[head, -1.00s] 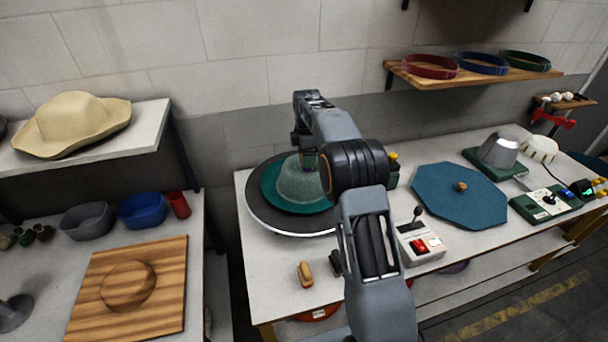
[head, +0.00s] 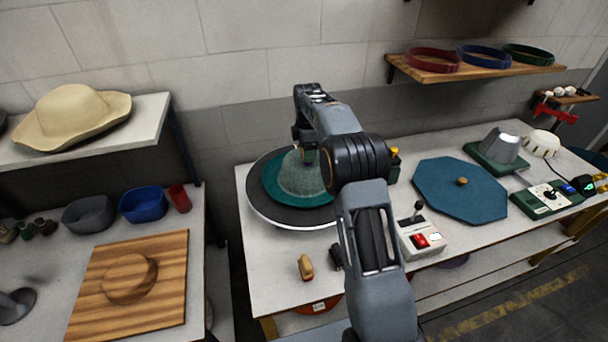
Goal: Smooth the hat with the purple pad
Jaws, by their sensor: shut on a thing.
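The hat is teal green (head: 275,187), with a wide flat brim and a paler, fuzzy-looking crown. It sits brim-down on a round dark turntable with a pale rim (head: 262,212) at the left end of the workbench. My gripper (head: 309,150) is over the far right side of the crown, partly hidden by my own arm. It is shut on a small dark purplish thing, which looks like the purple pad (head: 310,158). The pad appears to be at the crown's upper part; I cannot tell whether it touches. The brim's right side is hidden behind my arm.
A control box with a lever and red button (head: 422,238) stands right of my arm. A small tan-topped brush (head: 305,267) lies at the bench's front. A blue octagonal board (head: 460,190) and a grey cone (head: 499,149) are further right. A wooden board (head: 130,285) is at left.

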